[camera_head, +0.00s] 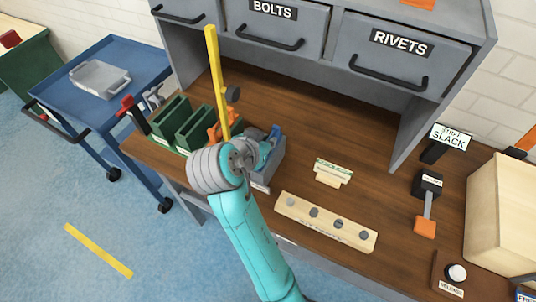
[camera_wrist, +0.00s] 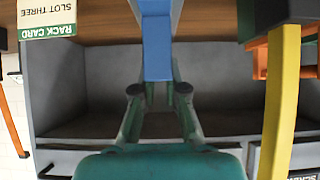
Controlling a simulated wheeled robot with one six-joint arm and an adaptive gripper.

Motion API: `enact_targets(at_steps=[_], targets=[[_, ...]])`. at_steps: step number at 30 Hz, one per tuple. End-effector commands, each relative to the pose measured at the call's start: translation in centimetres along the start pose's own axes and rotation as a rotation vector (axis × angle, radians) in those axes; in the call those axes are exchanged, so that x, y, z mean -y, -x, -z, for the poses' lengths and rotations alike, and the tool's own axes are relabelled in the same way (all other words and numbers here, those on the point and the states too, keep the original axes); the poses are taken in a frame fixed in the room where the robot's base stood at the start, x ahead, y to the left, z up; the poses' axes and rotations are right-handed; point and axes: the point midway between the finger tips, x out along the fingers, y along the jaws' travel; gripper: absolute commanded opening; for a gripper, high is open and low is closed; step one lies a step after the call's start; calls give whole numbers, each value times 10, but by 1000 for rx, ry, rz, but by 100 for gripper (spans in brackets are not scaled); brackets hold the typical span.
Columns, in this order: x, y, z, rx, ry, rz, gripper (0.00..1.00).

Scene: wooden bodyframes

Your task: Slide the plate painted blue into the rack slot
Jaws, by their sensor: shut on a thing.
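The blue plate (camera_wrist: 157,45) is in my gripper (camera_wrist: 160,95) in the wrist view, held between the two fingers and reaching up past the picture's top edge. In the head view my gripper (camera_head: 266,150) is at the grey box (camera_head: 268,172) on the bench, and a bit of blue (camera_head: 275,132) shows beside it. I cannot tell whether the plate touches the box. No rack slot can be made out clearly. A rack card (camera_head: 333,168) stands on the bench; in the wrist view the card (camera_wrist: 47,17) reads "SLOT THREE", upside down.
A yellow upright post (camera_head: 217,80) stands just left of my gripper, with green bins (camera_head: 195,130) beyond. A wooden block with several grey knobs (camera_head: 325,222) lies at the front. The grey drawer cabinet (camera_head: 390,50) is behind. Bench around the card is free.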

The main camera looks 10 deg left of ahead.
Motion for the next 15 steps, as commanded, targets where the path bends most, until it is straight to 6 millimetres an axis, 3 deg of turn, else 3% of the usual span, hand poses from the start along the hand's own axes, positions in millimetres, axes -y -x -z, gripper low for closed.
enact_targets(at_steps=[15], targets=[[0, 4, 6, 0, 0, 0, 0]])
